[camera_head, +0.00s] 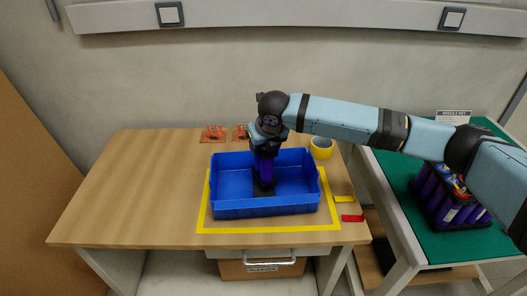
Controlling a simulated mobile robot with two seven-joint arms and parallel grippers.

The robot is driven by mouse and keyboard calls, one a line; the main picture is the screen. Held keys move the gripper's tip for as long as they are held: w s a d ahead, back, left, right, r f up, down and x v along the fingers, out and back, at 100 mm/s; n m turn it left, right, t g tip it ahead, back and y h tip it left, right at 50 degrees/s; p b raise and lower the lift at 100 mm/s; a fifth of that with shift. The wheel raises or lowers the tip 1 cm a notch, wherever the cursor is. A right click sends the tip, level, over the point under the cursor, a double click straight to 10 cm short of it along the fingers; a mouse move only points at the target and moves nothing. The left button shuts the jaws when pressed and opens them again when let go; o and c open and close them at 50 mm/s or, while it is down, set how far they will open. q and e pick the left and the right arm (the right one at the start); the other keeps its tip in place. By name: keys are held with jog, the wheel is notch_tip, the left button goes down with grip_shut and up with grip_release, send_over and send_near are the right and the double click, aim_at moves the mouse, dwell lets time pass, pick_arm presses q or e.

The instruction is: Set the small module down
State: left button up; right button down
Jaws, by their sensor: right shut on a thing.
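My right gripper (266,148) comes in from the right and points down over the blue tray (268,208). It is shut on the small module (264,171), a purple block with a dark lower end. The module is upright, inside the tray's walls, a little left of the middle. Its lower end is at or close to the tray floor; I cannot tell whether it touches. The fingertips are partly hidden against the dark wrist. My left gripper is out of view.
Yellow tape (215,226) frames the tray on the wooden table (120,205). A yellow tape roll (321,148) and small orange-red items (213,133) lie behind it. The wooden table's left side is clear.

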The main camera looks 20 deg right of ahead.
jog(key=shift+f, duration=0.55)
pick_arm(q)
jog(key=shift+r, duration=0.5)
